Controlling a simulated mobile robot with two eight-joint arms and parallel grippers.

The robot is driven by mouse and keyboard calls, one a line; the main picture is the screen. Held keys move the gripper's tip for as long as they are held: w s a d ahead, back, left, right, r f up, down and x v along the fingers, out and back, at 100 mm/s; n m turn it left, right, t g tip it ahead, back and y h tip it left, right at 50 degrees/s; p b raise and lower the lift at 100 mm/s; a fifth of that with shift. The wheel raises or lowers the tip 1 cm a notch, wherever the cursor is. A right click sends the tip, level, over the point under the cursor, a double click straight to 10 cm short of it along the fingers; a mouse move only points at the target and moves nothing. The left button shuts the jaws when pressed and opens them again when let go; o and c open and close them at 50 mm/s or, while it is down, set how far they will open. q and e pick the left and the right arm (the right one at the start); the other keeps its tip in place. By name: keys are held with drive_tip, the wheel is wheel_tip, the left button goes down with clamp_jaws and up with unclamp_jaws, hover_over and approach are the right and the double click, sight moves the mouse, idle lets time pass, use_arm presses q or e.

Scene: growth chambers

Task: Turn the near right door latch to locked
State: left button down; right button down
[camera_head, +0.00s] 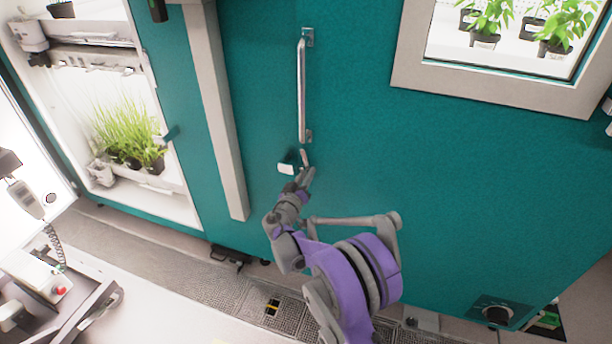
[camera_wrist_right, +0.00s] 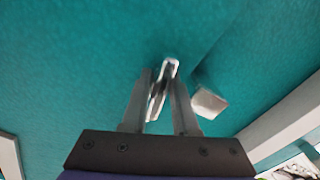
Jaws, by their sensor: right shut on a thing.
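The door latch (camera_head: 304,157) is a small silver lever on the teal door (camera_head: 360,180), just below the long vertical handle (camera_head: 301,90). A small white block (camera_head: 286,168) sits at its left on the door. My right gripper (camera_head: 305,173) reaches up to the latch from below. In the right wrist view the latch lever (camera_wrist_right: 171,66) stands between the two fingers of my right gripper (camera_wrist_right: 163,92), which are shut on it. The lever is slightly tilted there, and the white block (camera_wrist_right: 208,103) is at the right, clear of the fingers. My left gripper is out of view.
A window (camera_head: 500,55) with potted plants is at the upper right of the door. An open lit chamber (camera_head: 170,205) with grass-like plants is at the left. A cart (camera_head: 85,310) with a corded handset stands at the lower left. Grated floor runs below the door.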

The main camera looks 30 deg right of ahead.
drive_tip(key=n, duration=0.3)
drive_tip(key=shift+n, duration=0.4)
drive_tip(key=n, duration=0.3)
drive_tip(key=shift+n+b, duration=0.3)
drive_tip(key=shift+b, duration=0.1)
drive_tip(key=n, duration=0.3)
drive_tip(key=shift+n, duration=0.3)
drive_tip(key=shift+n+b, duration=0.55)
drive_tip(key=shift+n, duration=1.55)
drive_tip(key=c, duration=0.7)
unclamp_jaws()
